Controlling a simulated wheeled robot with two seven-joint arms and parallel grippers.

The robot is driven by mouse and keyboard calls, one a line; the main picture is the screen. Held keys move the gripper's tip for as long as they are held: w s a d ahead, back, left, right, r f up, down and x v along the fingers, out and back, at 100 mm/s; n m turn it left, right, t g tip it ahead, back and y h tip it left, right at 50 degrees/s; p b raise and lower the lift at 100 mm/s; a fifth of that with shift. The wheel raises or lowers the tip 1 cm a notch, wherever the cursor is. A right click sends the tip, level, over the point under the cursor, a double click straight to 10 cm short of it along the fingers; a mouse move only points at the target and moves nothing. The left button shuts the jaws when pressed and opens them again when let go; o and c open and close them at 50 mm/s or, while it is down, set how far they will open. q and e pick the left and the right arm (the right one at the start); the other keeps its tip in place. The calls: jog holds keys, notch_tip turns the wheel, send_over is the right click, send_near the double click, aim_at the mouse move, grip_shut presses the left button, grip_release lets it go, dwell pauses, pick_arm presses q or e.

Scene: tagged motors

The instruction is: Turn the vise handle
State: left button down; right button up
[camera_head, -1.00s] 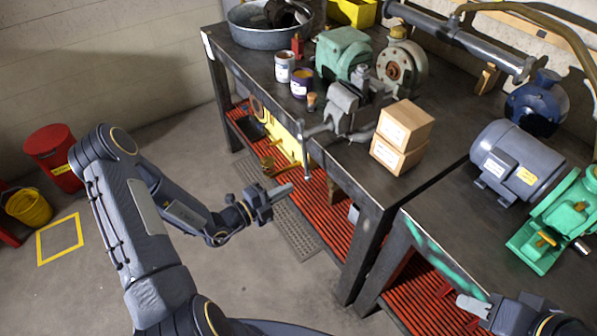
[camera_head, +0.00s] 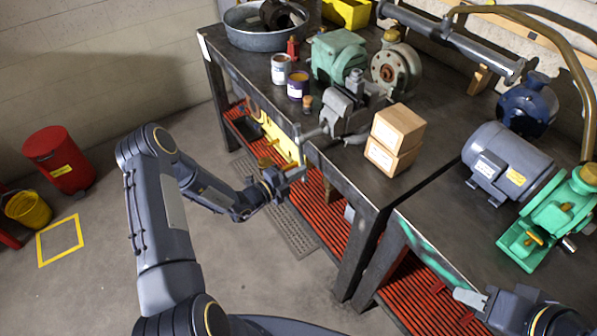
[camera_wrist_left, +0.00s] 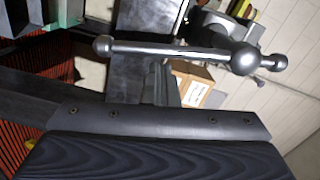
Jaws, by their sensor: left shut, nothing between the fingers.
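The grey vise (camera_head: 352,112) is mounted at the front edge of the dark workbench. Its handle (camera_head: 302,148) hangs as a thin, near-upright bar in front of the bench edge. In the left wrist view the handle (camera_wrist_left: 175,51) is a shiny bar with ball ends, crossing just beyond my fingers. My left gripper (camera_head: 296,173) is shut and empty beside the lower end of the handle. It also shows in the left wrist view (camera_wrist_left: 158,84); I cannot tell whether it touches the bar. My right gripper (camera_head: 469,298) is at the lower right, with its finger opening unclear.
Two stacked cardboard boxes (camera_head: 394,138) stand right of the vise. Cans (camera_head: 298,86), a green machine (camera_head: 338,55) and a metal tub (camera_head: 262,36) stand behind it. Below the bench is a red slatted shelf (camera_head: 325,215).

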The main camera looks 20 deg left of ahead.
pick_arm(q)
jog(key=m+b, duration=0.1)
jog(key=w+a+m+b, duration=0.1)
jog(key=b, duration=0.1)
jog(key=shift+w+a+f+m, duration=0.1)
jog(key=shift+a+f+m, duration=0.2)
jog(key=shift+f, duration=0.05)
